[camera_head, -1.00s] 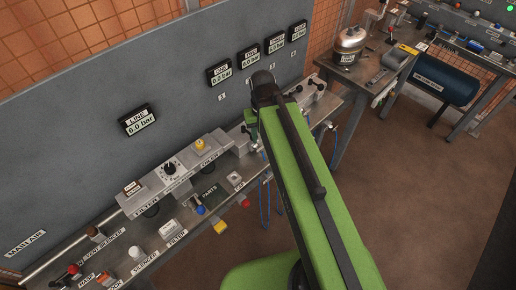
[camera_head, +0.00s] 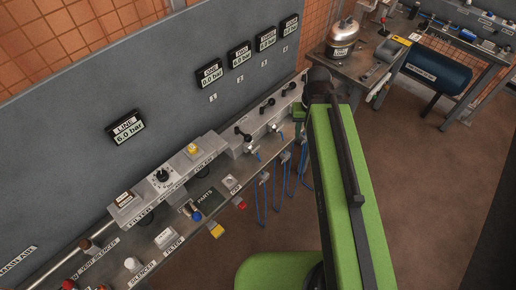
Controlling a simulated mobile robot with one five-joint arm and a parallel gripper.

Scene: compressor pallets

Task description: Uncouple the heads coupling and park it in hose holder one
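The heads coupling cannot be picked out in the head camera view. Several blue hoses (camera_head: 257,205) hang in loops from the front edge of the bench, under the row of valves. Small grey fittings (camera_head: 264,178) at the bench edge carry them; I cannot read which holder is number one. Black-handled valves (camera_head: 243,134) stand along the manifold, below the wall numbers. My green arm reaches up across the right of the bench. Its far end is by the manifold's right end, and my gripper's fingers are hidden behind the arm.
The grey panel carries a LINE gauge (camera_head: 126,126) reading 6.0 bar and several smaller gauges. A metal tank (camera_head: 342,38) stands on the right-hand bench. The brown floor is open.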

